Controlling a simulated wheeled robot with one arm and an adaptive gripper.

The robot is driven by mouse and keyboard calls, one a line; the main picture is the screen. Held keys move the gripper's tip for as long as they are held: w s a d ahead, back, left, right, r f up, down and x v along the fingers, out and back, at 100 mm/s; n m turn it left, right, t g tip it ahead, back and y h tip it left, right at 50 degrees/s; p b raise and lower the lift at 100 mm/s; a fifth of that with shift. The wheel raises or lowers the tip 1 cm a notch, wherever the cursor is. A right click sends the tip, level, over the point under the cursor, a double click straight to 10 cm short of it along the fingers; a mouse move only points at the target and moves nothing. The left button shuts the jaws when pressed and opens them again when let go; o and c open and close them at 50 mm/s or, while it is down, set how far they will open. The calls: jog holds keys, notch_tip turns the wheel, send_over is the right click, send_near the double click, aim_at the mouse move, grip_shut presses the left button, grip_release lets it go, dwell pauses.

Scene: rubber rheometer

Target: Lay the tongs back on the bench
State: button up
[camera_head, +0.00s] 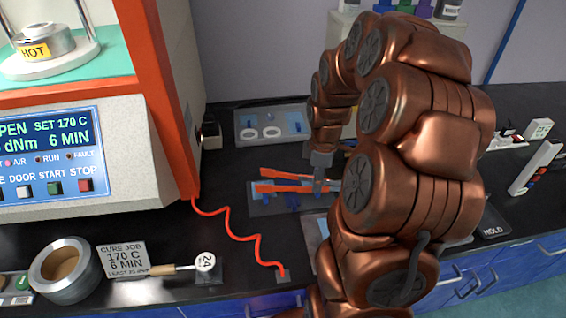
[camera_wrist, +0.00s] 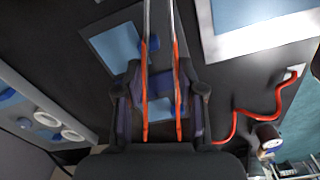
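The tongs (camera_head: 285,188) have two orange handle arms and metal ends. In the wrist view, the tongs (camera_wrist: 146,95) lie lengthwise between my fingers, arms apart, metal ends pointing away from me. My gripper (camera_wrist: 160,85) has its finger pads against the outer sides of the two arms. In the head view, my gripper (camera_head: 321,180) points down at the tongs, partly hidden by my arm. A grey mat with blue blocks (camera_head: 262,207) lies on the black bench (camera_head: 225,240) below the tongs. The gap between tongs and mat is hard to judge.
The rheometer (camera_head: 150,165) stands left, with a red coiled cord (camera_head: 235,230) running over the bench. A tray with two white rings (camera_head: 287,122) lies behind the tongs. A metal roll (camera_head: 65,268), cure card (camera_head: 122,258) and round-headed tool (camera_head: 205,262) are at front left.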

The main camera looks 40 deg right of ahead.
jog(key=shift+w+a+m, duration=0.15)
jog(key=shift+a+m, duration=0.05)
jog(key=shift+m, duration=0.1)
jog(key=p, duration=0.4)
send_over(299, 164)
jog(key=shift+f, duration=0.75)
jog(key=shift+d+f+p, duration=0.1)
jog(key=shift+f+p, duration=0.05)
jog(key=shift+p, duration=0.15)
jog(key=shift+f+p, duration=0.6)
jog(key=shift+f, duration=1.1)
jog(key=o, duration=0.5)
